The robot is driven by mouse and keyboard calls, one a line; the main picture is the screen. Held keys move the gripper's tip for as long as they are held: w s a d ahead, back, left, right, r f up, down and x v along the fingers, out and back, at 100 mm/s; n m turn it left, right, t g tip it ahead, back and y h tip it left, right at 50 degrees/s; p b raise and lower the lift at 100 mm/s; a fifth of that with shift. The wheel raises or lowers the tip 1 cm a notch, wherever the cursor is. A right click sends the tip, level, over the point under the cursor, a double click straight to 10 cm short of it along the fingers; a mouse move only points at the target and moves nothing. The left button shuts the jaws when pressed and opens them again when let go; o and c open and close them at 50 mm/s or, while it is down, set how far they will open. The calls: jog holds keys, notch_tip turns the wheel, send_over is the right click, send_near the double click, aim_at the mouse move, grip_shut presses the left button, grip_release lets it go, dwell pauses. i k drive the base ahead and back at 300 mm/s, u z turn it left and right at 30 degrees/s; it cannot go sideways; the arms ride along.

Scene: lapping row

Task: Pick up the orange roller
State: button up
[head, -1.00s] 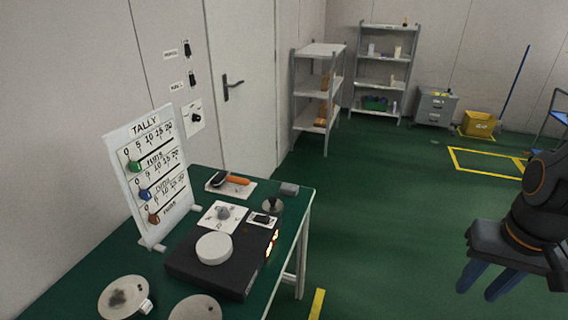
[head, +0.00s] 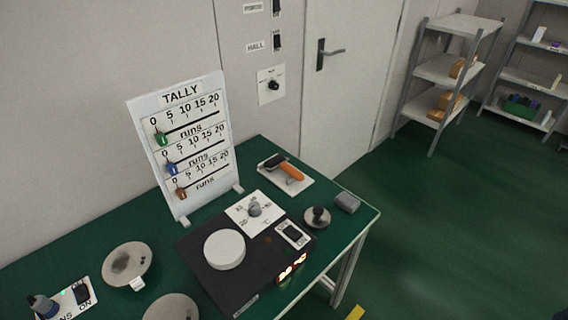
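The orange roller (head: 290,172) lies on a white card or plate (head: 298,185) near the back of the green table. It has an orange handle and a dark, cylinder-like head at its upper left end. Nothing covers it in the head view. My gripper is outside the head view now.
The green table (head: 95,235) holds a TALLY board (head: 185,145), a black hot plate (head: 225,272) with a white disc (head: 225,249), a grey block (head: 347,202), a dark-knobbed round piece (head: 317,216) and round plates (head: 127,264).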

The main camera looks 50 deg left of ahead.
aim_at(296, 174)
jog(key=u, duration=0.85)
jog(key=i, duration=0.95)
jog(key=u, duration=1)
